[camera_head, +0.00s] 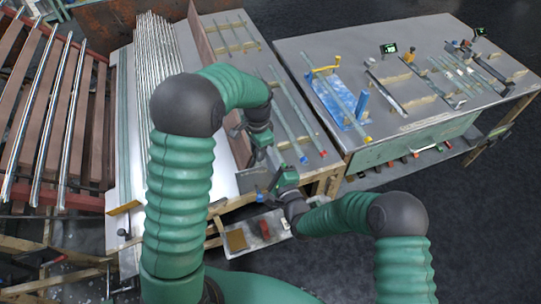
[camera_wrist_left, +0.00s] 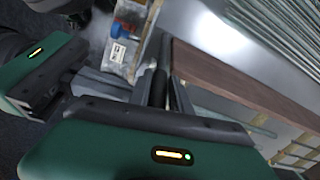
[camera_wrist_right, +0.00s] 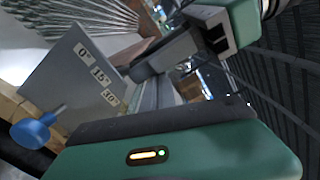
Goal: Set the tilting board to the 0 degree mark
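The tilting board's grey side plate (camera_wrist_right: 75,75) shows in the right wrist view, tilted in the picture, with labels for 0, 15 and 30 degrees. A blue knob (camera_wrist_right: 35,130) on a short metal pin sits near its lower edge, apart from my fingers. The knob shows small in the head view (camera_head: 259,193). My right gripper (camera_head: 275,187) looks open beside the plate. My left gripper (camera_head: 248,133) is by the long brown board (camera_head: 205,45); it looks open, with a dark rod (camera_wrist_left: 160,70) near its fingers. Whether they touch is unclear. The angle pointer cannot be made out.
Many glass tubes (camera_head: 155,50) lie on the pale surface at left, and more lie on a red-brown rack (camera_head: 45,110). A grey worktable (camera_head: 430,50) with a blue fixture (camera_head: 340,100) stands at right. A low tray (camera_head: 238,240) lies below my right gripper.

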